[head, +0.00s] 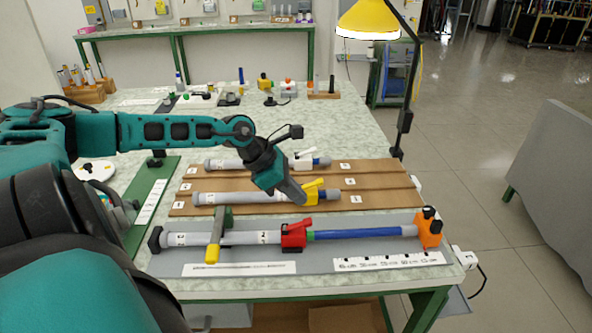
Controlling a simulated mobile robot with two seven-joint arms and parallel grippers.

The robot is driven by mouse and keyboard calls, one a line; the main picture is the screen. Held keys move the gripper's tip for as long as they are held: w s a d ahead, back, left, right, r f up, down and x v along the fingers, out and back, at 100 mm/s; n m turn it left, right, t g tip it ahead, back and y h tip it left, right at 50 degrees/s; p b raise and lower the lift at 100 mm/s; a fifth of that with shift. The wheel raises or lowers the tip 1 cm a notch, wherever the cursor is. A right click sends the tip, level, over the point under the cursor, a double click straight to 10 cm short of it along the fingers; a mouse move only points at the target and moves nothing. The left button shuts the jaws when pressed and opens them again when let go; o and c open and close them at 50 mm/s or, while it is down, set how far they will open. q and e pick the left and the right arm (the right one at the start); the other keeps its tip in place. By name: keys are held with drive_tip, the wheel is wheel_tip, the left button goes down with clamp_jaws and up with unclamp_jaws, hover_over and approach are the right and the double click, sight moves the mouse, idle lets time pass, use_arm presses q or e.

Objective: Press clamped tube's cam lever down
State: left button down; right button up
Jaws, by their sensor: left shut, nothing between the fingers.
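The clamped tube (190,239) is a grey tube on a grey mat at the table's front, with a blue rod (360,233) coming out of its right end. A green clamp bar with a yellow handle (212,254) crosses it. Its red cam lever (294,234) sits at the joint of tube and rod; its exact angle is hard to tell. My left gripper (300,197) is shut and empty. It points down beside the yellow lever (315,191) of the middle tube (230,198), behind and above the red lever; whether it touches anything is unclear. My right gripper is out of view.
The middle tube and a back tube with a white lever (302,163) lie on a brown grooved board (390,190). An orange block (430,228) stands at the blue rod's right end. A yellow lamp (369,20) rises behind. White rulers (388,261) lie in front.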

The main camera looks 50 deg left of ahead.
use_arm(q)
wheel_tip(320, 180, up, 11)
drive_tip(key=p, duration=0.1)
drive_tip(key=shift+s+a, duration=0.3)
drive_tip(key=shift+s, duration=0.15)
drive_tip(key=shift+d, duration=0.1)
drive_tip(key=d+f+n+t+h, duration=0.55)
drive_tip(key=d+f+n, duration=0.55)
drive_tip(key=d+n, duration=0.35)
drive_tip(key=s+d+f+n+y, duration=0.4)
drive_tip(key=f+n, duration=0.3)
drive_tip(key=n, duration=0.6)
drive_tip(key=s+d+f+n+y, duration=0.4)
drive_tip(key=s+f+n, duration=0.3)
drive_tip(key=n, duration=0.7)
drive_tip(key=shift+s+d+f, duration=0.3)
drive_tip(key=shift+d+f, duration=0.4)
drive_tip(key=shift+d, duration=0.1)
